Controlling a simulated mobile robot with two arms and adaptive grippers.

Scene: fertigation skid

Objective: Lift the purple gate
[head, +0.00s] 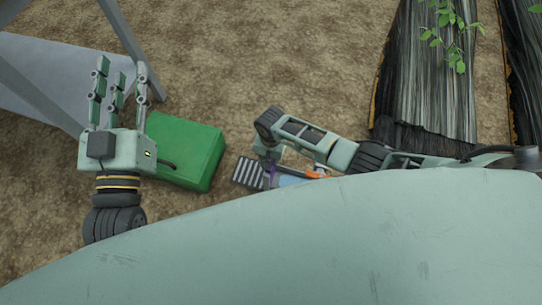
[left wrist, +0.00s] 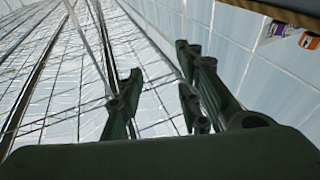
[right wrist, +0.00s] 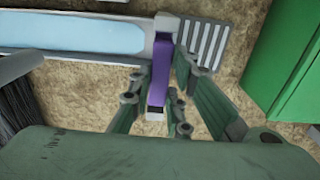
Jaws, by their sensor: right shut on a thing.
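The purple gate (right wrist: 160,70) stands across a channel with a pale blue surface (right wrist: 70,37) in the right wrist view. Only a sliver of the gate (head: 270,176) shows in the head view. My right gripper (right wrist: 157,86) has its fingers on both sides of the gate's near part and is shut on it. In the head view the right gripper (head: 267,160) points down at the channel, its tips partly hidden. My left gripper (head: 120,78) is open and empty at the left, fingers pointing up in the picture. Its spread fingers also show in the left wrist view (left wrist: 158,78).
A grey slatted grate (right wrist: 207,45) lies right of the gate. A green box (head: 185,150) stands between my two grippers. A grey metal frame (head: 120,25) is at the upper left. Black-covered beds with plants (head: 435,70) are at the right. Bare soil lies between.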

